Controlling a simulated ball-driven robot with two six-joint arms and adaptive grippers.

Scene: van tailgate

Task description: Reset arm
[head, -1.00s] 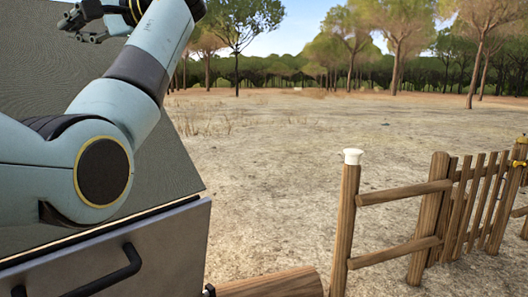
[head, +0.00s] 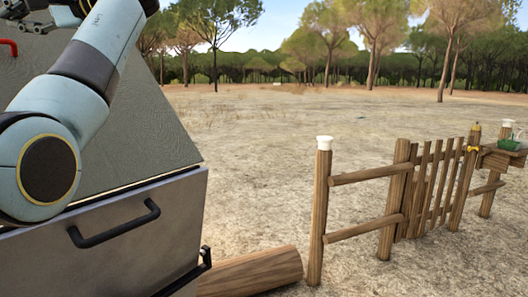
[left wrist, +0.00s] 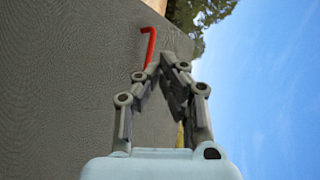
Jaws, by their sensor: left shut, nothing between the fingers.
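My left gripper (head: 14,10) is at the top left corner of the head view, partly cut off by the frame edge. In the left wrist view, its dark fingers (left wrist: 171,66) meet at the tips, shut and empty, in front of the grey panel and the sky. My blue-grey left arm (head: 62,107) crosses the left of the head view, in front of the panel. My right gripper is not in view.
A grey textured panel (head: 135,120) has a red bar (head: 9,47), also in the left wrist view (left wrist: 149,45). Below is a metal front with a black handle (head: 115,226).

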